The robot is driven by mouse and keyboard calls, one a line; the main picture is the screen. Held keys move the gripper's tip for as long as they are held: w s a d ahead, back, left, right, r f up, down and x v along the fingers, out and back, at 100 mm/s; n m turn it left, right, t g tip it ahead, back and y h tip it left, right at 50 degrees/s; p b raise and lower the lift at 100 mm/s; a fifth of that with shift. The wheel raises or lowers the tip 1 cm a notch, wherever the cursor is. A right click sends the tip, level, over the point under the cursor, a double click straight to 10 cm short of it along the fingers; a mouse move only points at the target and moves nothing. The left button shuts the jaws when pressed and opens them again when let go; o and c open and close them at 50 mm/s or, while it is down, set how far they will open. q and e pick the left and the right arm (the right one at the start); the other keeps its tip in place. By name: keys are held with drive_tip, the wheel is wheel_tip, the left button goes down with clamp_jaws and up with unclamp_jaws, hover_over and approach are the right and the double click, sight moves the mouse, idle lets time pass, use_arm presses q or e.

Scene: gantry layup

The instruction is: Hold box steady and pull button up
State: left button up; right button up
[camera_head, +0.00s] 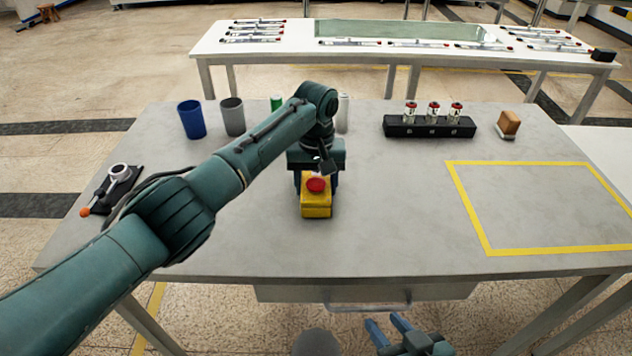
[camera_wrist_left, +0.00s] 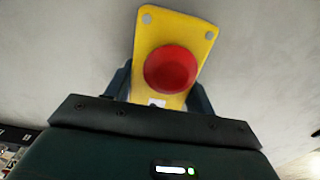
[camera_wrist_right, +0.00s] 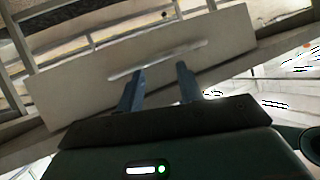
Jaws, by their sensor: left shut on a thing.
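A yellow box (camera_head: 316,205) with a red mushroom button (camera_head: 317,185) on top stands on the grey table. My left gripper (camera_head: 318,180) reaches over the table and is shut on the box, with one finger on each side of it. The left wrist view shows the yellow box (camera_wrist_left: 200,35) between the two fingers and the red button (camera_wrist_left: 170,70) on its face. My right gripper (camera_head: 388,328) is open and empty below the front edge of the table. In the right wrist view its fingers (camera_wrist_right: 160,88) are apart, in front of a drawer.
The drawer (camera_head: 365,292) with a handle hangs under the table front. A blue cup (camera_head: 192,120), a grey cup (camera_head: 232,116) and a black rack (camera_head: 400,128) stand at the back. A yellow taped rectangle (camera_head: 487,240) marks bare table at right.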

use_arm(q)
drive_tip(key=shift+f, duration=0.2)
use_arm(e)
drive_tip(key=shift+s, duration=0.1)
use_arm(q)
drive_tip(key=shift+r+p, duration=0.2)
drive_tip(key=shift+p, duration=0.6)
use_arm(e)
drive_tip(key=shift+r, duration=0.7)
drive_tip(key=shift+o, duration=1)
drive_tip(key=shift+w+a+r, duration=0.1)
drive_tip(key=shift+w+r, duration=0.1)
drive_tip(key=shift+r, duration=0.1)
drive_tip(key=r+n, duration=0.1)
drive_tip(key=w+r+n+y, duration=0.1)
drive_tip(key=r, duration=0.1)
drive_tip(key=w+a+r+n, duration=0.1)
drive_tip(key=r, duration=0.1)
drive_tip(key=shift+w+y, duration=0.1)
drive_tip(key=shift+y, duration=0.3)
drive_tip(key=n+y, duration=0.1)
drive_tip(key=n, duration=0.1)
approach(321, 188)
drive_tip(key=x, duration=0.9)
drive_tip(key=shift+w, duration=0.1)
